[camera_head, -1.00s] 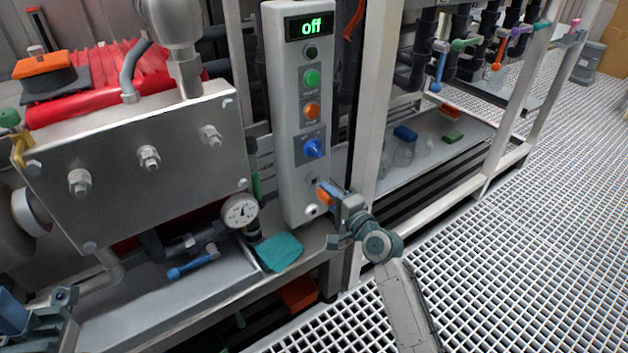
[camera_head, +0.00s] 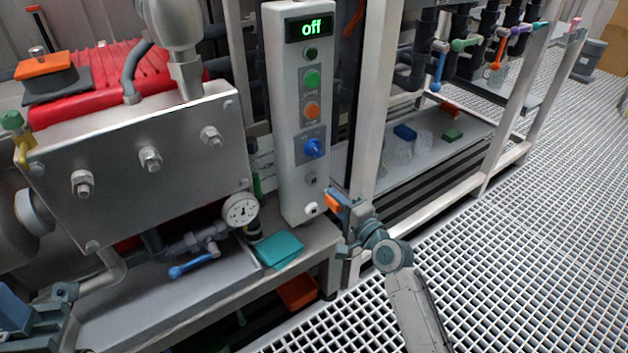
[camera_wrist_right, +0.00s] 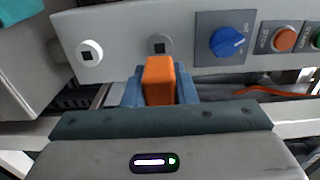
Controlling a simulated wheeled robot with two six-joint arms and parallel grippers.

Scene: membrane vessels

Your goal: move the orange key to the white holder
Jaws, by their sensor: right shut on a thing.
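The orange key (camera_head: 332,202) is held between the fingers of my right gripper (camera_head: 341,207), just right of the grey control panel's lower end. In the right wrist view the orange key (camera_wrist_right: 159,80) sits between the blue fingers (camera_wrist_right: 160,90), in front of the panel. The white holder (camera_head: 311,209) is a round white socket low on the panel; it also shows in the right wrist view (camera_wrist_right: 90,52), left of the key. A grey holder (camera_head: 311,179) is above it. The key appears apart from both. My left gripper (camera_head: 62,296) is partly cut off at the lower left.
The panel (camera_head: 290,120) carries a blue knob (camera_head: 314,148), orange and green buttons, and a display reading "off". A white frame post (camera_head: 375,110) stands right of it. A teal cloth (camera_head: 281,249) and a gauge (camera_head: 240,210) are to its left.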

